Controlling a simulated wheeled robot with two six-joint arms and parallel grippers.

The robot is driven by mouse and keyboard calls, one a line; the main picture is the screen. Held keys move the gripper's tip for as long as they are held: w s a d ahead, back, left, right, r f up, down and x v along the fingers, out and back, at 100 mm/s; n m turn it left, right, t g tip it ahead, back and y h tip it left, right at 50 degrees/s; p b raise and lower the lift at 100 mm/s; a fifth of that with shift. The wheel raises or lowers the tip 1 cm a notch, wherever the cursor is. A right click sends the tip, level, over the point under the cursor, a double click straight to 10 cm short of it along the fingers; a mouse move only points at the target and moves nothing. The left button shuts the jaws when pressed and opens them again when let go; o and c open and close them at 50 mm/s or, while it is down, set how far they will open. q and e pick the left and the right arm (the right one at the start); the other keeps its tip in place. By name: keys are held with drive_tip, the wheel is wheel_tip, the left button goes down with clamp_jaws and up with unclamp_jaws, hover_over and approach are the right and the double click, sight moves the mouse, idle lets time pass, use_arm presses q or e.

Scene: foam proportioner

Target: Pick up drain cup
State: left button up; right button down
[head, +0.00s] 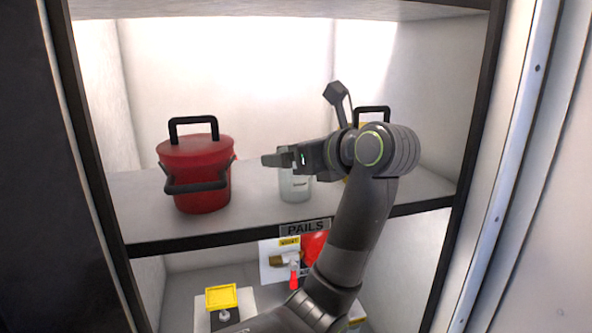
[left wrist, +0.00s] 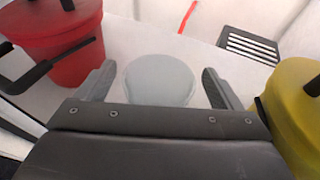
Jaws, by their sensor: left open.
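The drain cup (head: 295,187) is a pale grey-white cup standing upright on the upper shelf, between a red pail and a yellow pail. Its upper part is partly hidden behind my left gripper (head: 283,158) in the head view. In the left wrist view the round pale top of the cup (left wrist: 160,82) shows between the two fingers of my left gripper (left wrist: 158,70). The fingers are spread, one on each side, with a visible gap to the cup. I cannot tell how high the fingers are against the cup. My right gripper is not in view.
The red pail (head: 200,172) with black handles stands left of the cup. The yellow pail (left wrist: 296,118) is close by the right finger, mostly hidden by my arm in the head view. The shelf's front edge carries a PAILS label (head: 305,228). A lower shelf holds a yellow-topped item (head: 221,297).

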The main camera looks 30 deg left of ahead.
use_arm(q)
drive_tip(key=x, duration=0.2)
drive_tip(key=shift+a+p, duration=0.3)
drive_tip(key=shift+d, duration=0.15)
drive_tip(key=shift+c, duration=1)
drive_tip(key=c, duration=0.9)
drive_tip(key=shift+o, duration=0.2)
